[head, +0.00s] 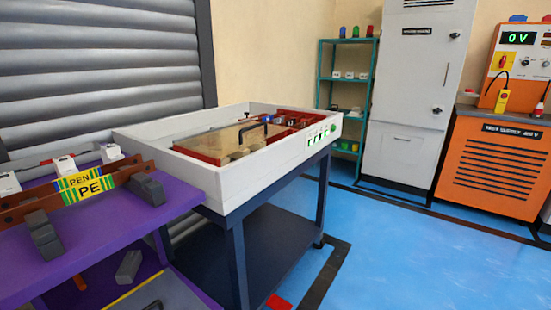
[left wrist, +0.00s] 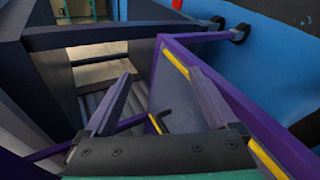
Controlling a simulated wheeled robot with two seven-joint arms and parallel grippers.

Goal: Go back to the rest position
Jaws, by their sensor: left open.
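My left gripper (left wrist: 160,85) shows in the left wrist view with its two fingers spread apart and nothing between them. Below and around it are the purple frame of a bench (left wrist: 210,38) with yellow edging and dark table legs. The fingers appear close to the purple frame; I cannot tell whether they touch it. Neither gripper shows in the head view, and my right gripper is in neither view.
A white-walled machine (head: 265,167) stands on a dark wheeled table (head: 235,250). A purple bench (head: 110,228) with copper bars and a yellow-green PEN/PE sign (head: 88,185) is at left. An orange power supply (head: 492,165) and grey cabinet (head: 410,110) stand behind open blue floor (head: 420,255).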

